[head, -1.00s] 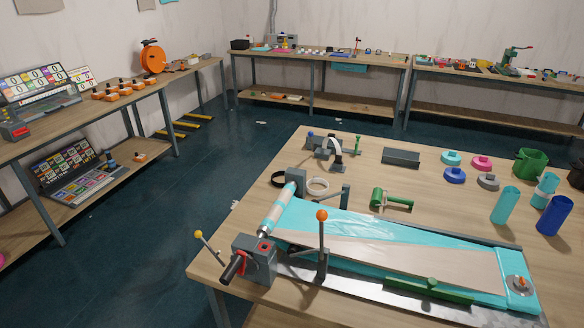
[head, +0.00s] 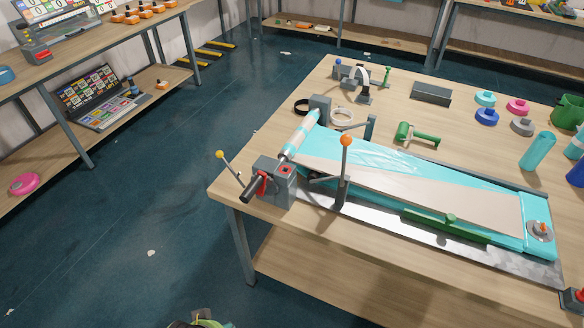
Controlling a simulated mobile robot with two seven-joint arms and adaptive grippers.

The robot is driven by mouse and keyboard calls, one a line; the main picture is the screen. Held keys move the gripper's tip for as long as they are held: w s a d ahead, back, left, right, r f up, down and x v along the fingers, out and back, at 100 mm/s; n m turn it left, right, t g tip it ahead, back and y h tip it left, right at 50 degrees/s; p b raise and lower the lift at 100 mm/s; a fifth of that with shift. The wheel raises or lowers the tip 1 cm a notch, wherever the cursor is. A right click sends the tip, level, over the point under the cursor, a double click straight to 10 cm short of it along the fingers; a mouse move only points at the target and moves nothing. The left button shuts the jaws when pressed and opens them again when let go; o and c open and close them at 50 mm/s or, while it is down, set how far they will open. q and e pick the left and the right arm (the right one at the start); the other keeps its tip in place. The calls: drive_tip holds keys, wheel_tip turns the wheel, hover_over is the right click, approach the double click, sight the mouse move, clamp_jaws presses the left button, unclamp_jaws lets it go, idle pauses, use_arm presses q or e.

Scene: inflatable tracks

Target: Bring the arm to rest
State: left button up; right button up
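Neither of my grippers shows clearly in the head view, and I see no arm reaching over the table. A small dark and green shape (head: 200,321) is cut off at the bottom edge; I cannot tell what it is. The wooden worktable (head: 330,250) carries a long track fixture with a turquoise and beige sheet (head: 410,185) stretched along it. A grey clamp block with a red part (head: 275,182) and a lever with an orange knob (head: 346,141) stand at its near left end.
A green roller (head: 417,135), a grey block (head: 431,94), several coloured round caps (head: 486,99) and turquoise cylinders (head: 537,151) stand on the table. A shelf bench (head: 75,125) is at the left. The dark floor (head: 150,215) between is mostly clear.

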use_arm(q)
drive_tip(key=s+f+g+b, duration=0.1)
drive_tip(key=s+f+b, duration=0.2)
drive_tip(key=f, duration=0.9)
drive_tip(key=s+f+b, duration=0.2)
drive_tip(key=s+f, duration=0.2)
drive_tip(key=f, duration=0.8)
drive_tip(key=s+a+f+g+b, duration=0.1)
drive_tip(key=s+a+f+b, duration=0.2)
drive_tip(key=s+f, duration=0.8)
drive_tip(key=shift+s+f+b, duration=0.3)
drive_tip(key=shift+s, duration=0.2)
